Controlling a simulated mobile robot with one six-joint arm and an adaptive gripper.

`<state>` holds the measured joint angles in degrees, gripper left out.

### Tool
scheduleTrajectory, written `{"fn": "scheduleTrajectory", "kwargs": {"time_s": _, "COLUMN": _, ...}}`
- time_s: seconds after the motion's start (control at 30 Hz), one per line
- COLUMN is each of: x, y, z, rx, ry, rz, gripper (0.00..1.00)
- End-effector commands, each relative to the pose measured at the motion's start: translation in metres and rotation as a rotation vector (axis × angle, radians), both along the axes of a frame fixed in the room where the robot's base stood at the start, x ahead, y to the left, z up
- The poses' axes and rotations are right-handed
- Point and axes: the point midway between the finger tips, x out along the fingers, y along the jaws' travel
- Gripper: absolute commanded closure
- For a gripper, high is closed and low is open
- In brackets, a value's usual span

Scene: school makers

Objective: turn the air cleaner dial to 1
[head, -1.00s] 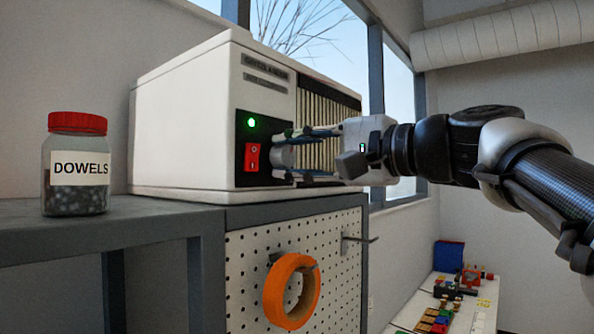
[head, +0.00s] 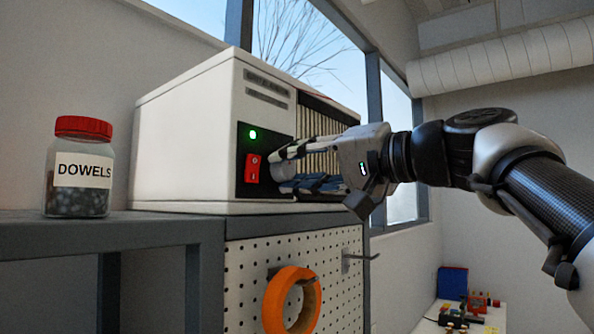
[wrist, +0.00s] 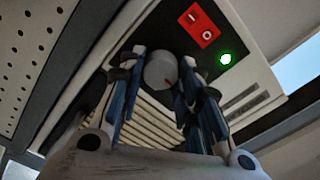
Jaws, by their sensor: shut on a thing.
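The air cleaner (head: 185,135) is a white box on the grey bench, with a dark control panel on its front. Its round grey dial (head: 284,170) sits low on that panel and is partly covered by my fingers in the head view. My gripper (head: 277,171) is shut on the dial, one finger above and one below, and tilted. It also shows in the wrist view (wrist: 162,62).
A red rocker switch (head: 252,168) and a lit green lamp (head: 253,134) are beside the dial. A jar labelled DOWELS (head: 78,172) stands on the bench (head: 150,232) at left. An orange ring (head: 276,300) hangs on the pegboard (head: 335,262) below.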

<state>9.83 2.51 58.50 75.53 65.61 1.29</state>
Motion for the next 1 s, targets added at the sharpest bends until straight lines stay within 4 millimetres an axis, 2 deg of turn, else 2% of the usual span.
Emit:
{"fn": "scheduleTrajectory", "kwargs": {"time_s": 0.33, "x": -0.0001, "y": 0.0001, "z": -0.0014, "rx": -0.005, "ry": 0.000, "rz": 0.001, "gripper": 0.92}}
{"fn": "scheduleTrajectory", "kwargs": {"time_s": 0.37, "x": 0.0000, "y": 0.0002, "z": -0.0014, "rx": -0.005, "ry": 0.000, "rz": 0.001, "gripper": 0.67}}
{"fn": "scheduleTrajectory", "kwargs": {"time_s": 0.63, "x": 0.0002, "y": 0.0000, "z": -0.0010, "rx": -0.003, "ry": 0.001, "rz": 0.001, "gripper": 0.49}}
{"fn": "scheduleTrajectory", "kwargs": {"time_s": 1.0, "x": -0.0010, "y": -0.0021, "z": -0.0005, "rx": -0.002, "ry": 0.000, "rz": -0.001, "gripper": 0.48}}
